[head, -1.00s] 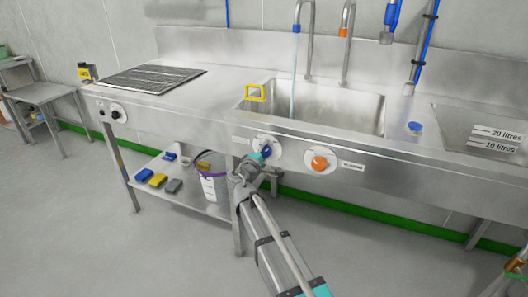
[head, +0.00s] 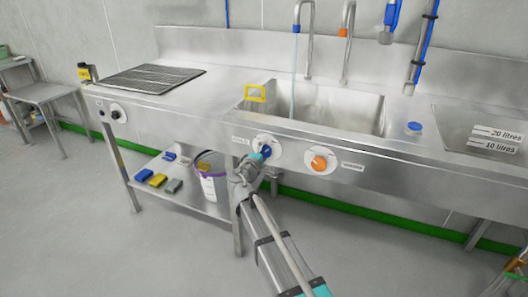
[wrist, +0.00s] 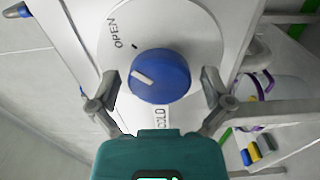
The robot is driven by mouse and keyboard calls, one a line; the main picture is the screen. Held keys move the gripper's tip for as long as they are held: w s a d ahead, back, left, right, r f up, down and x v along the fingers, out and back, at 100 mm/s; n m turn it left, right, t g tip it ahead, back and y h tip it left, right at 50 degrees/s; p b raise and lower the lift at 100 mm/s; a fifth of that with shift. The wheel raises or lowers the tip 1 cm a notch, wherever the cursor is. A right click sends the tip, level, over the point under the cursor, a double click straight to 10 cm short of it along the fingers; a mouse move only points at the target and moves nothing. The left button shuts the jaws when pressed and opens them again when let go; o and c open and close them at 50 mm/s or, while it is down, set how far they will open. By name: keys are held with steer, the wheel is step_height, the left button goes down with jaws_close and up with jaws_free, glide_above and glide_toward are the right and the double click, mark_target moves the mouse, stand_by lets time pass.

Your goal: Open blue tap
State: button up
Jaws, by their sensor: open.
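The blue tap knob (wrist: 165,80) is a round dial on a white plate (wrist: 200,22) on the sink's front panel. A white line on it points left and slightly up in the wrist view. The word OPEN and a short dark tick are on the plate above left of it. In the head view the blue knob (head: 265,151) is partly covered by my gripper (head: 257,160). In the wrist view my gripper (wrist: 160,88) is open, one finger on each side of the knob. Whether the fingers touch it is unclear. A thin water stream (head: 293,75) falls from the blue-banded spout (head: 297,29).
An orange knob (head: 319,163) sits just right of the blue one. The sink (head: 350,108) has a yellow item (head: 255,93) at its left rim. A bucket (head: 211,187) and several sponges (head: 157,180) are on the shelf below. The floor in front is clear.

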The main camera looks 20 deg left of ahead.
steer(key=shift+s, duration=0.15)
steer(key=s, duration=1.1)
steer(key=shift+s, duration=0.35)
stand_by(0.3)
steer(key=w+d+f+m+g+h, duration=0.2)
steer(key=d+f+m+g, duration=0.15)
steer(key=d, duration=0.65)
steer(key=w+d+f+m+g+h, duration=0.2)
steer(key=d+f+m, duration=0.15)
steer(key=d, duration=0.55)
steer(key=w+d+f+m+g+h, duration=0.2)
steer(key=d+f+m+g, duration=0.15)
steer(key=d, duration=0.65)
steer(key=s+d+f+m+g+y, duration=0.4)
steer(key=s+d, duration=0.3)
steer(key=d, duration=0.4)
steer(key=s+d+f+m+g+y, duration=0.2)
steer(key=s+d+f+m+g, duration=0.25)
steer(key=d, duration=0.55)
step_height(320, 180, up, 32)
steer(key=s+n+p, duration=0.1)
steer(key=p, duration=3)
steer(key=shift+s+p, duration=0.15)
steer(key=shift+p, duration=0.15)
steer(key=shift+d+g, duration=0.1)
steer(key=shift+g, duration=0.15)
